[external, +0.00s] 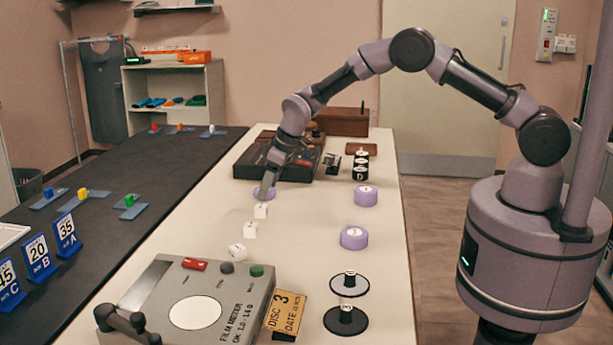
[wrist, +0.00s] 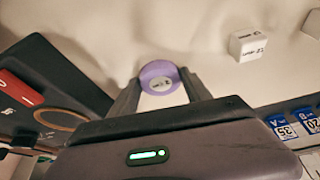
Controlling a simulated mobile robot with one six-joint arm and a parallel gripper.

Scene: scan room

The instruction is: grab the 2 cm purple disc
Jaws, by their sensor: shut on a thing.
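A purple disc (wrist: 148,72) with a white labelled face sits between my gripper's two fingers (wrist: 161,88) in the wrist view. Its label is upside down and too small to read surely. In the external view my gripper (external: 265,187) points down at the far left part of the white table, shut on this purple disc (external: 262,194). I cannot tell whether the disc touches the table. Two other purple discs stand to the right, a farther one (external: 366,197) and a nearer one (external: 354,239); their labels are not readable.
White cubes (external: 250,230) line the table (external: 300,215) just in front of my gripper. A dark box (external: 245,168) is close behind it. A grey film meter (external: 205,310) and black-based discs (external: 346,320) are at the front. The table's middle is clear.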

